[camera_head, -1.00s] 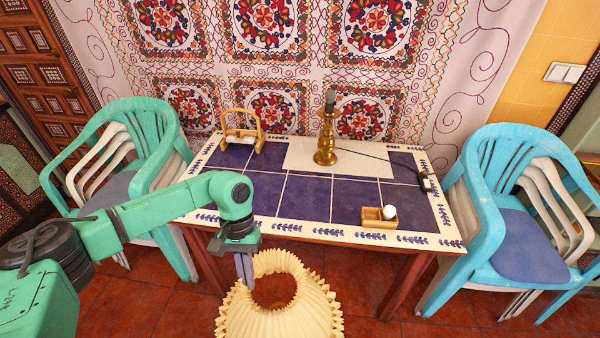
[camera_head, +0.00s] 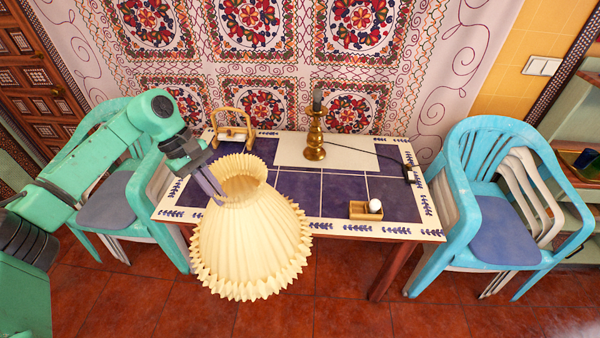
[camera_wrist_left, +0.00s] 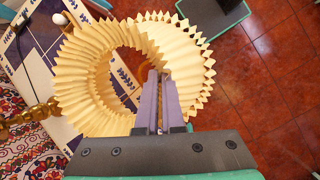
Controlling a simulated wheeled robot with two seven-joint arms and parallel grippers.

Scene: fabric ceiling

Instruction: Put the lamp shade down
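A pleated cream lamp shade (camera_head: 252,240) hangs in my left gripper (camera_head: 214,192), its narrow open end up and its wide zigzag rim down. The shade overlaps the near left part of the table in the head view. In the left wrist view, the two fingers of my left gripper (camera_wrist_left: 160,92) are closed on the wall of the shade (camera_wrist_left: 82,82). A brass lamp base (camera_head: 315,136) with a dark top stands upright at the back of the table. My right gripper is not in view.
The blue-tiled table (camera_head: 390,232) bears a wooden frame stand (camera_head: 232,128) and a small wooden box (camera_head: 361,210) with a white ball-like bulb (camera_head: 375,205). A cord runs from the lamp base. Stacked chairs stand left and right (camera_head: 505,225). The table's middle is clear.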

